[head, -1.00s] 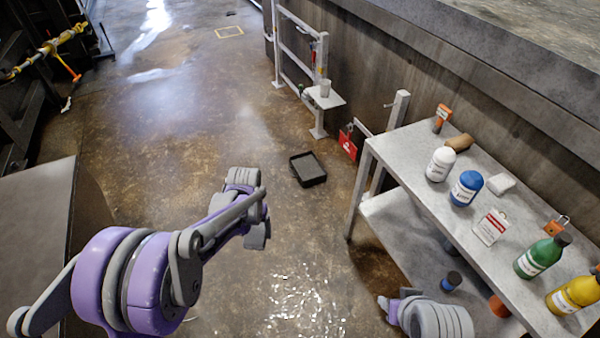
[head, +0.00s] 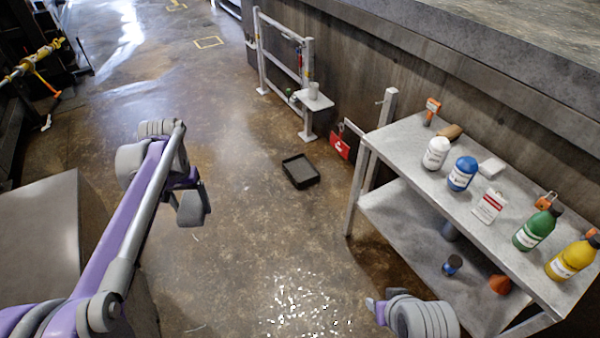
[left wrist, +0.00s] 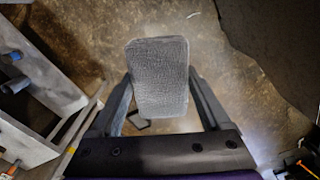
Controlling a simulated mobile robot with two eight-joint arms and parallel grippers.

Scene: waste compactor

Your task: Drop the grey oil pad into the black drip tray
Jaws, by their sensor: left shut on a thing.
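The grey oil pad (left wrist: 158,62), a textured block with rounded corners, is between the two fingers of my left gripper (left wrist: 160,88) in the left wrist view. The gripper is shut on it. In the head view my left gripper (head: 190,207) hangs over the floor at the left, with its details hard to make out. The black drip tray (head: 301,183) lies flat on the floor near the middle, to the right of the gripper and farther away. Its visible inside looks empty. Only a grey and purple part of my right arm shows at the bottom right; its jaws are out of sight.
A metal shelf table (head: 408,150) with bottles, a tag and other items stands at the right. A white rail frame (head: 283,60) with a small shelf (head: 315,101) stands behind the tray. A grey box-like surface (head: 40,235) is at the left. Floor around the tray is clear.

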